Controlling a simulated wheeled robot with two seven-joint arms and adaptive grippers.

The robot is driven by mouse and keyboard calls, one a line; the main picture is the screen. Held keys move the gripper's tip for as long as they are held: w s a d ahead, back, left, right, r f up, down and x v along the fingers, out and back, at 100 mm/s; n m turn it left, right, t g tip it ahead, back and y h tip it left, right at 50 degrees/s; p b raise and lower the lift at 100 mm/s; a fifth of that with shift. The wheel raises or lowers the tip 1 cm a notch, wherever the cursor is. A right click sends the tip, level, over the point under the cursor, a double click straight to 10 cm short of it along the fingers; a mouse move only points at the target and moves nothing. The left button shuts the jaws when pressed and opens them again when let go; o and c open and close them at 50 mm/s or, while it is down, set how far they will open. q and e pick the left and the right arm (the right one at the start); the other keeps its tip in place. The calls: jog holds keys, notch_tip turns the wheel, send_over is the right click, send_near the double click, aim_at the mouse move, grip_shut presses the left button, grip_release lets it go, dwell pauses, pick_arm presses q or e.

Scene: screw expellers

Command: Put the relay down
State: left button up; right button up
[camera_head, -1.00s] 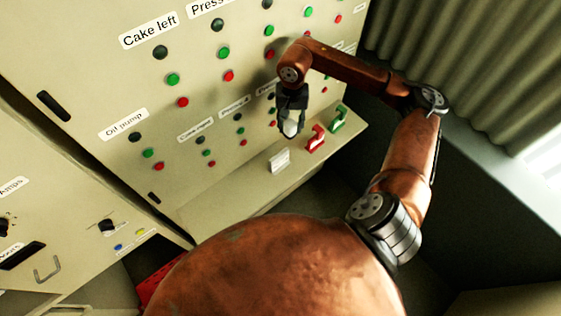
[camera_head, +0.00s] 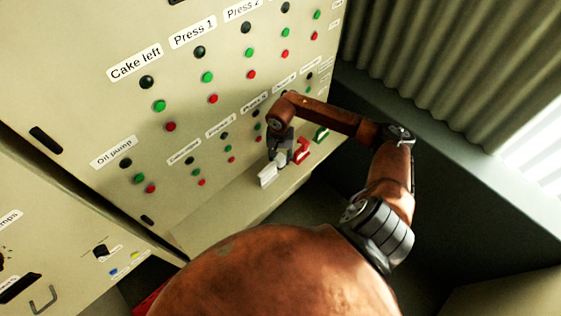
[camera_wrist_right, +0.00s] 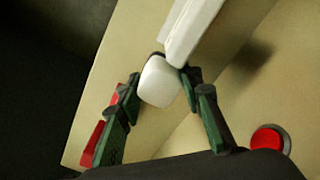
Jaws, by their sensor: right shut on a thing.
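My right gripper (camera_head: 279,158) is low over the ledge at the foot of the control cabinet. It is shut on a small white block, which I take to be the relay (camera_wrist_right: 160,83), held between its two fingertips in the right wrist view (camera_wrist_right: 161,80). The relay is close beside a larger white piece (camera_wrist_right: 190,28); I cannot tell whether they touch. In the head view this white piece (camera_head: 267,175) stands on the ledge, just left of the gripper. Whether the relay rests on the ledge is hard to see. My left gripper is not in view.
The ledge (camera_head: 225,211) also carries a red piece (camera_head: 301,151) and a green piece (camera_head: 321,135), right of the gripper. The cabinet face (camera_head: 110,110) with several buttons rises behind. The ledge left of the white piece is clear.

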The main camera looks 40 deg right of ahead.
aim_at(280, 163)
jog(key=shift+f, duration=1.45)
jog(key=shift+f, duration=0.1)
jog(key=shift+f, duration=0.1)
jog(key=o, duration=1.2)
